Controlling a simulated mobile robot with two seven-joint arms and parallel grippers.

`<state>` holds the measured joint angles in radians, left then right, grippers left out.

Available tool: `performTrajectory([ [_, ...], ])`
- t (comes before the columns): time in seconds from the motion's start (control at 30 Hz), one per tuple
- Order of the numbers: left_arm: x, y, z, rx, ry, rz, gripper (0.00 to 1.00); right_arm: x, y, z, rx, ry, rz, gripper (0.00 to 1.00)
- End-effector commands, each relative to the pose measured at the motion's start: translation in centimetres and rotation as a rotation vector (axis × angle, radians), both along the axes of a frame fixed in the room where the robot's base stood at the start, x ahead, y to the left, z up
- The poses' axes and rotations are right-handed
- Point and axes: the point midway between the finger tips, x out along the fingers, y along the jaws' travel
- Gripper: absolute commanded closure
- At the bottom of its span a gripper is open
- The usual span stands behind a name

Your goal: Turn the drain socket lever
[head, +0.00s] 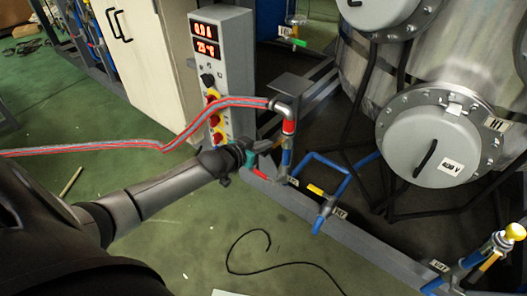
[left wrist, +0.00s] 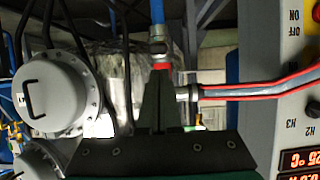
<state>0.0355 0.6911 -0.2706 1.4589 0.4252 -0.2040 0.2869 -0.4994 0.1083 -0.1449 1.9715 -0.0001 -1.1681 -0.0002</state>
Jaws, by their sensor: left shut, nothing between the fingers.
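My left gripper (head: 266,147) is shut and empty beside the upright pipe of a hose socket (head: 288,112). Its closed fingers (left wrist: 159,103) point at a blue pipe with a red part (left wrist: 160,67) at the fingertips. I cannot tell whether they touch it. A red lever-like piece (head: 259,174) shows just below the gripper, partly hidden by it. I cannot tell for certain which part is the drain socket lever. A yellow lever (head: 316,190) sits on the blue pipes to the right. My right gripper is not in view.
A grey-red hose (head: 140,147) runs from the socket to the left. A control box (head: 222,75) with red displays stands behind my arm. A large steel tank with a round hatch (head: 430,147) stands at the right. A black cable (head: 270,268) lies on the green floor.

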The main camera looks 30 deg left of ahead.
Motion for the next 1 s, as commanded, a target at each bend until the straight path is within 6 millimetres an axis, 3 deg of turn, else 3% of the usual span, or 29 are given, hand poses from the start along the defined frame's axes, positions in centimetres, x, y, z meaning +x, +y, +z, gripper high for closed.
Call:
performTrajectory([
  [0.3, -0.3, 0.0, -1.2, 0.001, 0.001, 0.0, 1.0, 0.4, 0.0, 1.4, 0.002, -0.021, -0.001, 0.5],
  [1.0, -0.9, -0.7, -1.8, -0.008, -0.072, 0.001, 1.0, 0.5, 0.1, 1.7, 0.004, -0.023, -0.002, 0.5],
])
